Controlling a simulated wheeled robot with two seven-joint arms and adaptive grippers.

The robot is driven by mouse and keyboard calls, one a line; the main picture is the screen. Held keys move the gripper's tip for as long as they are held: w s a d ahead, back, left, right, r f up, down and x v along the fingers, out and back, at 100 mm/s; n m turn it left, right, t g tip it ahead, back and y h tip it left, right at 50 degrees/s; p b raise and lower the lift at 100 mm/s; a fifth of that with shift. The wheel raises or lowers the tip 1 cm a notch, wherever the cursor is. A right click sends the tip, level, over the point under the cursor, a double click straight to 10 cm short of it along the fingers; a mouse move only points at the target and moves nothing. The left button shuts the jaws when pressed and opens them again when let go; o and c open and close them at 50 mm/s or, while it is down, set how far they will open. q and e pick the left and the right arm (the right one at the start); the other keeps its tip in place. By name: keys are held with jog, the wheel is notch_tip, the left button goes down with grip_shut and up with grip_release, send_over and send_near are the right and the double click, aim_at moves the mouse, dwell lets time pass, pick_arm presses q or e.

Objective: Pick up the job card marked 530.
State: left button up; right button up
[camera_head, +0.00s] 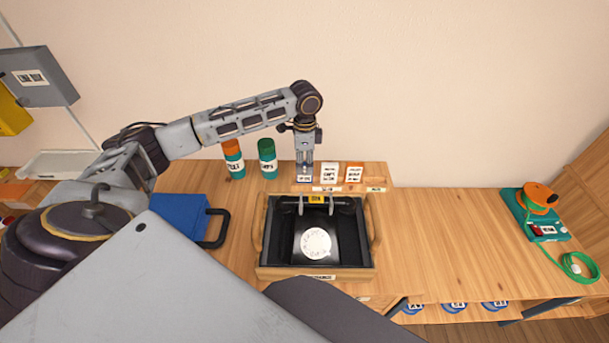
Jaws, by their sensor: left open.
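Small cards stand in a row on a wooden holder (341,187) at the back of the table. My left gripper (304,176) points down at the left end of the row, left of the white card. It is open, with its fingers close to a small pale label or card there, mostly covered by the fingers. I cannot tell whether they touch it. My right gripper is not in view.
An orange-capped bottle (232,158) and a green bottle (267,158) stand left. A blue case (180,218) is nearer.

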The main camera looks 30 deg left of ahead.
aim_at(305, 174)
pick_arm(q)
jog(key=shift+w+f, duration=0.1)
jog(key=shift+f, duration=0.3)
jog(key=f, duration=0.3)
jog(key=shift+w+a+f, duration=0.2)
jog(key=shift+a+f, duration=0.05)
jog(key=shift+f, duration=0.5)
jog(key=shift+c, duration=0.6)
jog(key=c, duration=0.5)
grip_shut()
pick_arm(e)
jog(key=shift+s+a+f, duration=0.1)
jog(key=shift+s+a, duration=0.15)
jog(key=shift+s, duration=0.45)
